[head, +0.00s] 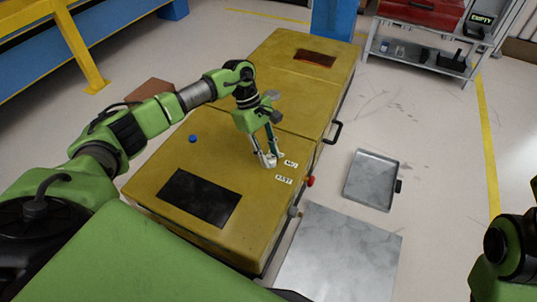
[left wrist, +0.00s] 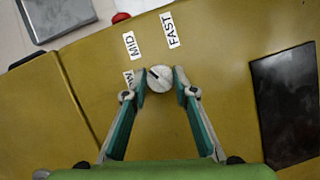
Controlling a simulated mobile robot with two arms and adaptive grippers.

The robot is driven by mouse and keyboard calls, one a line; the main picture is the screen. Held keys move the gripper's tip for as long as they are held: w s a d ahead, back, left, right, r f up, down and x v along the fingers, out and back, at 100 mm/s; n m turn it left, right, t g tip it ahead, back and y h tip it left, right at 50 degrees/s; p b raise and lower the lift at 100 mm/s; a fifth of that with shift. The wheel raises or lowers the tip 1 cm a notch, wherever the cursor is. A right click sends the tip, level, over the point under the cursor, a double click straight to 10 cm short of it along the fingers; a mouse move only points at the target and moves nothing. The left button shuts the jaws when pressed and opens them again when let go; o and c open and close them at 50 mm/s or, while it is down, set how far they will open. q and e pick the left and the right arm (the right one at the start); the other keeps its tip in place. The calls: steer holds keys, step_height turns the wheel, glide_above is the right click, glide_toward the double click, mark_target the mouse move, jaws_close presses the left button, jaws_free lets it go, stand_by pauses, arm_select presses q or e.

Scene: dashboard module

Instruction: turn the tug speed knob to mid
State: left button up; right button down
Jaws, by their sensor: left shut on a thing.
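The tug speed knob (left wrist: 159,79) is a small round white knob on the yellow top of the tug (head: 160,165). A dark mark on it points to the upper left in the left wrist view, between the MID label (left wrist: 131,45) and a partly hidden label ending in W (left wrist: 128,78). The FAST label (left wrist: 171,30) is further right. My left gripper (left wrist: 157,88) is shut on the knob, one finger on each side. In the head view the left gripper (head: 265,161) points down at the tug top and covers most of the knob. My right gripper is out of view.
A black panel (head: 199,198) lies on the tug top, with a blue button (head: 192,138) beyond it. A red button (head: 310,181) sticks out at the tug's right edge. A grey tray (head: 371,180) and a metal plate (head: 338,255) lie on the right.

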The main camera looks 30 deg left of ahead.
arm_select(q)
steer(key=o, duration=1.1)
steer(key=shift+r, duration=0.1)
steer(key=v, duration=1.1)
steer(key=shift+a+r, duration=0.2)
steer(key=shift+r, duration=0.15)
